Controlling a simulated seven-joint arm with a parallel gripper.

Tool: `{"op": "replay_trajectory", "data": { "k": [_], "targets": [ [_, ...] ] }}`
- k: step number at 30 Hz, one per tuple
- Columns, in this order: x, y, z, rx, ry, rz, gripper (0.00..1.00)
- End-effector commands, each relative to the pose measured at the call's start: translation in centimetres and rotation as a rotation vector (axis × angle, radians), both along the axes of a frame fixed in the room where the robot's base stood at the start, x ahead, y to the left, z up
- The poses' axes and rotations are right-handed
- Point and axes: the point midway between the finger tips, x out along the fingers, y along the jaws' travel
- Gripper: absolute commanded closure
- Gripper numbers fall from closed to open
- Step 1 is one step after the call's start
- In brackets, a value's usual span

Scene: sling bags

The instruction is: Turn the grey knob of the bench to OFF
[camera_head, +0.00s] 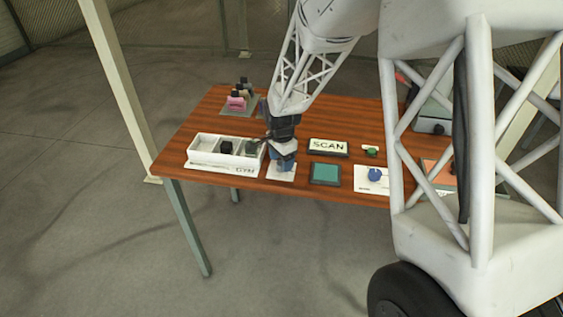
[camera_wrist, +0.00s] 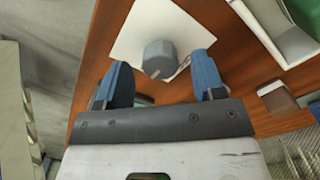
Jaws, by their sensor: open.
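The grey knob (camera_wrist: 158,59) stands on a white plate (camera_wrist: 138,30) in the wrist view. A ridge or pointer on its top cannot be made out clearly. My gripper (camera_wrist: 162,72) is open, its two blue fingers on either side of the knob and somewhat short of it in the picture; contact cannot be told. In the head view my gripper (camera_head: 283,162) is low over the plate (camera_head: 281,175) near the front edge of the wooden bench (camera_head: 200,132) and hides the knob. The OFF mark cannot be read in either view.
A white compartment tray (camera_head: 205,158) with dark items is just left of my gripper. To the right are a SCAN sign (camera_head: 328,147), a teal pad (camera_head: 325,173), a green button (camera_head: 371,151) and a blue knob (camera_head: 376,174). Small coloured items (camera_head: 237,102) stand at the back left.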

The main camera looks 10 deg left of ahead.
Motion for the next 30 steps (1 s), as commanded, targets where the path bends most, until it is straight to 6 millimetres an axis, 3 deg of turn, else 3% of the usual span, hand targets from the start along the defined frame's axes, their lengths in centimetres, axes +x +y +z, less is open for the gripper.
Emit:
{"op": "replay_trajectory", "data": {
  "k": [6,15,25,30],
  "targets": [
    [-0.01,-0.01,-1.1,-0.001,0.001,0.0,0.37],
    [0.0,0.0,-1.16,0.0,0.0,0.0,0.37],
    [0.0,0.0,-1.14,0.0,0.0,0.0,0.87],
    [-0.01,-0.01,-1.13,0.0,0.0,0.005,0.87]
  ]
}}
